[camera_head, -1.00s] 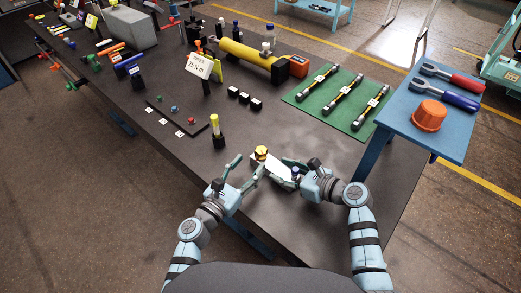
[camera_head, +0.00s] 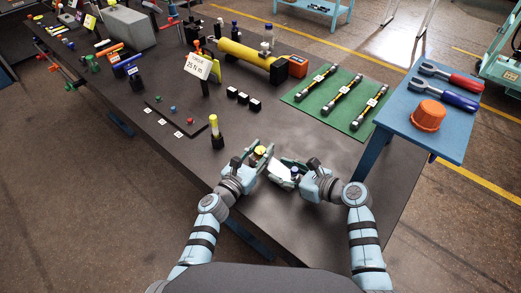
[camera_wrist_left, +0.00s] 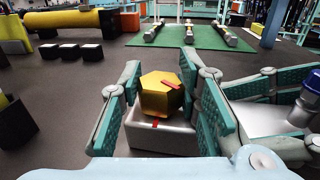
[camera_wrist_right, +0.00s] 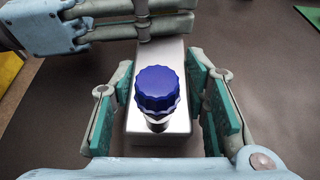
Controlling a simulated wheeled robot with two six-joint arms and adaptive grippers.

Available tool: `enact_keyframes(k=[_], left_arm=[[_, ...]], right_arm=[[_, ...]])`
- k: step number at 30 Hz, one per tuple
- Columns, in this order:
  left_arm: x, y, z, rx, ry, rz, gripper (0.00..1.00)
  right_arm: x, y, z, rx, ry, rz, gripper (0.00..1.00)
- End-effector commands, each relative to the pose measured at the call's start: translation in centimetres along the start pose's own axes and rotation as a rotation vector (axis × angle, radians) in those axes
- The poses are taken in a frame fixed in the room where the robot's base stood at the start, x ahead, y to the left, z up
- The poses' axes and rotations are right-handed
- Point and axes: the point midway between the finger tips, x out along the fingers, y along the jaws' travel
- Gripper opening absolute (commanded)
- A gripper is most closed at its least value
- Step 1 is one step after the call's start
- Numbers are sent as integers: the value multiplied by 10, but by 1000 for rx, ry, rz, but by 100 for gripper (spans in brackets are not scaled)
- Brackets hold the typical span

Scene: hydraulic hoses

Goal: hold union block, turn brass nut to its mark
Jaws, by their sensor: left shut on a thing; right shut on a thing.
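The union block (camera_wrist_right: 140,140) is a silver rectangular body on the bench, with a blue ribbed cap (camera_wrist_right: 157,90) on the end nearer my right gripper. My right gripper (camera_wrist_right: 160,112) is shut on the block, one pad on each side. The brass hex nut (camera_wrist_left: 158,97) sits on the block's other end. My left gripper (camera_wrist_left: 165,105) is shut on the nut, with a green pad on each side. A red mark (camera_wrist_left: 172,86) shows on the nut and another red mark (camera_wrist_left: 155,125) on the block; in the left wrist view the nut's mark lies to the right of the block's.
A yellow-topped post (camera_head: 215,130) stands just beyond my left gripper. A torque sign (camera_head: 198,66), three black blocks (camera_head: 243,97) and a green mat (camera_head: 325,98) with hoses lie farther back. A blue side table (camera_head: 410,105) stands right.

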Motion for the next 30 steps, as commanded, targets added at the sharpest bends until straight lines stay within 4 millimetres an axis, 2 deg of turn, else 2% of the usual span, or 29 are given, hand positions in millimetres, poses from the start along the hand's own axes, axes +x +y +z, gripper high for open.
enact_keyframes(k=[11,30], left_arm=[[1,1,0,6,-2,-102,3],[2,1,-4,7,10,-503,3]], right_arm=[[0,0,0,1,0,1,4],[0,1,0,0,-1,4,4]])
